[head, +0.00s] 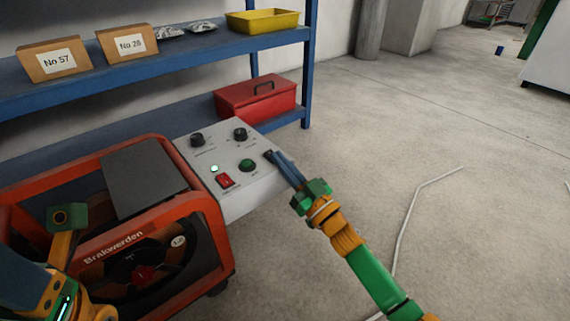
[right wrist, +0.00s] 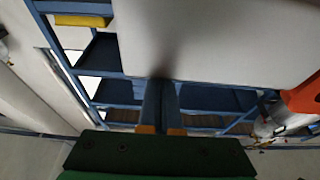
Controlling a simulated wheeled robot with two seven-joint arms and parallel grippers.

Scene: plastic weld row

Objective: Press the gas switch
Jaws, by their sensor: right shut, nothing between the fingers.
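A light grey control panel (head: 240,190) sits on the orange-framed Brakwerdon machine (head: 150,225). In the right wrist view the shut fingers (right wrist: 160,88) reach the pale panel (right wrist: 215,40); contact cannot be told. Left arm parts show lower left, without visible fingers.
A blue shelf (head: 200,45) behind holds cardboard boxes (head: 55,60), a yellow tray (head: 262,22) and a red toolbox (head: 255,97). The concrete floor on the right is mostly open, with a thin pale rod (head: 408,215) lying on it.

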